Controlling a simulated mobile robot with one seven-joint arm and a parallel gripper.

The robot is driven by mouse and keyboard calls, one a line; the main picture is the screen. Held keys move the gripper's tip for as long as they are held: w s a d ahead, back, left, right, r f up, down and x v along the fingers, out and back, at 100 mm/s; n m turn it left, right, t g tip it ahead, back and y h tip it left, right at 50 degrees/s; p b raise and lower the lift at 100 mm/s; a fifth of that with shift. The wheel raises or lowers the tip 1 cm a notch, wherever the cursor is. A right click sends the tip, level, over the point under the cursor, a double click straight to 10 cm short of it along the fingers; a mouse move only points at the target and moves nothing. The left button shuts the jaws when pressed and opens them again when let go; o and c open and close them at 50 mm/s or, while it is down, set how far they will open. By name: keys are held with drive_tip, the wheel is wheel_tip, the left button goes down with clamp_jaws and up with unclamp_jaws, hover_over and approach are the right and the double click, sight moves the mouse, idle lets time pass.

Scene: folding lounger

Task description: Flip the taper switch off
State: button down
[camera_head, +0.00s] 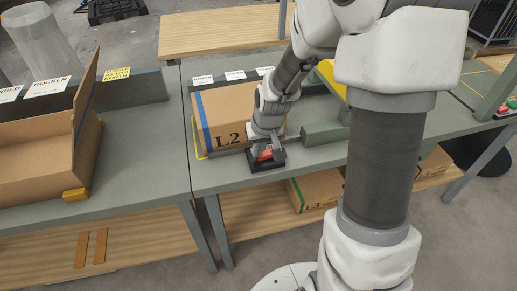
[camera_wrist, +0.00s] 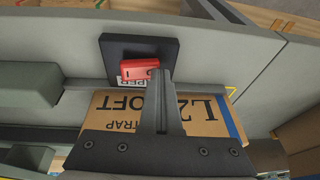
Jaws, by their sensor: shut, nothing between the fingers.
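The taper switch is a red rocker (camera_head: 265,155) on a square black base, at the front edge of the grey bench in the head view. In the wrist view the red rocker (camera_wrist: 138,69) sits on its black plate (camera_wrist: 115,48), with a partly covered label beside it. My gripper (camera_wrist: 160,76) is shut and empty. Its fingertips overlap the rocker's right end in the wrist view; I cannot tell whether they touch it. In the head view my gripper (camera_head: 264,142) is directly over the switch and hides part of it.
A cardboard box marked L2 (camera_head: 215,112) stands right behind the switch. A grey-green block (camera_head: 326,132) is to its right. More boxes (camera_head: 317,188) lie on the lower shelf.

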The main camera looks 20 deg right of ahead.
drive_tip(key=shift+d+r, duration=0.1)
drive_tip(key=shift+d, duration=0.05)
drive_tip(key=shift+d+r+p, duration=0.25)
drive_tip(key=shift+d+p, duration=0.15)
drive_tip(key=shift+d, duration=0.25)
drive_tip(key=shift+r, duration=0.3)
drive_tip(key=r+p, duration=0.1)
drive_tip(key=r, duration=0.1)
drive_tip(key=r+p, duration=0.1)
drive_tip(key=p, duration=0.1)
drive_tip(key=shift+w+a+r, duration=0.1)
drive_tip(key=shift+a+r, duration=0.25)
drive_tip(key=s+a+r+p, duration=0.1)
drive_tip(key=s+a+r, duration=0.2)
drive_tip(key=r, duration=0.5)
drive_tip(key=shift+r, duration=0.35)
